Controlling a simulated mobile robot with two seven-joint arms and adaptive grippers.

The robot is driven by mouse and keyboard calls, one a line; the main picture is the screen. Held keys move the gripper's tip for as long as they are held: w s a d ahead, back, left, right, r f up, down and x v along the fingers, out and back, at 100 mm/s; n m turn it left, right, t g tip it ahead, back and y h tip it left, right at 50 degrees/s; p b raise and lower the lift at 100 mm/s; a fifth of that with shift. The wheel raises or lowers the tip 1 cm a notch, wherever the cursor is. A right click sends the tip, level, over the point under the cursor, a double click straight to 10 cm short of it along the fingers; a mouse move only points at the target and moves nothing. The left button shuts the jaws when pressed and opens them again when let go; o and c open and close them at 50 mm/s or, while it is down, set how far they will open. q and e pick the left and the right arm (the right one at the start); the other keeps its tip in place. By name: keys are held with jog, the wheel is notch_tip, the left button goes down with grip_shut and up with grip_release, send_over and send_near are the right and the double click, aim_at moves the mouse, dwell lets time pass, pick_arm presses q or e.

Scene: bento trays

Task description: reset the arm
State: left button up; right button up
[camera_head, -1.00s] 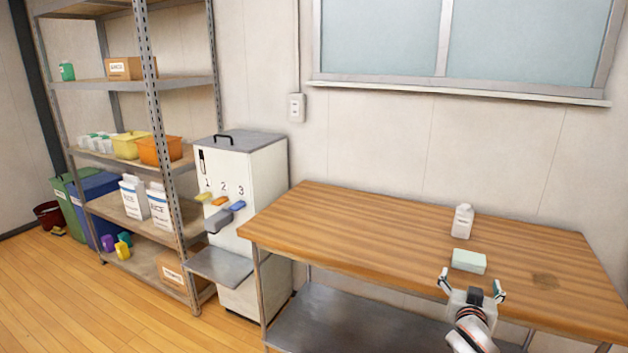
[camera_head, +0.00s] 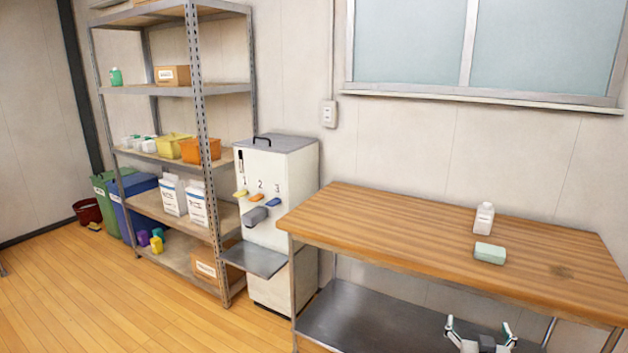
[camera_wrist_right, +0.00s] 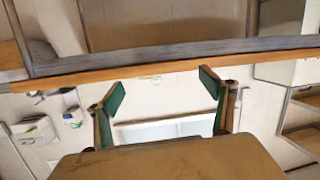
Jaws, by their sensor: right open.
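My right gripper (camera_head: 481,335) is at the bottom edge of the head view, in front of the wooden table (camera_head: 400,225) and below its top. Its two fingers are spread apart with nothing between them. In the right wrist view the open fingers (camera_wrist_right: 161,97) show with green inner pads, and the table edge (camera_wrist_right: 170,68) crosses beyond them. A pale green block (camera_head: 490,253) lies on the tabletop, and a white bottle (camera_head: 484,218) stands upright behind it. My left gripper is not in view.
A white dispenser (camera_head: 290,200) with numbered levers stands left of the table, its grey tray (camera_head: 255,260) sticking out in front. A metal shelf rack (camera_head: 165,90) holds boxes, tubs and bags. The wooden floor (camera_head: 80,300) at the left is mostly clear.

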jog(key=s+a+f+n+g+y, duration=0.1)
jog(key=s+a+f+n+y, duration=0.1)
jog(key=s+a+f, duration=0.4)
jog(key=s+a+f+n+g+y, duration=0.1)
jog(key=s+a+f+n+y, duration=0.2)
jog(key=s, duration=1.1)
jog(key=s+a+f+n+g+y, duration=0.1)
jog(key=s+a+f+n+y, duration=0.1)
jog(key=s+a+f, duration=0.7)
jog(key=s+a+y, duration=0.1)
jog(key=s+a, duration=0.1)
jog(key=a, duration=0.1)
jog(key=shift+a+n+y, duration=0.15)
jog(key=shift+n+y, duration=0.25)
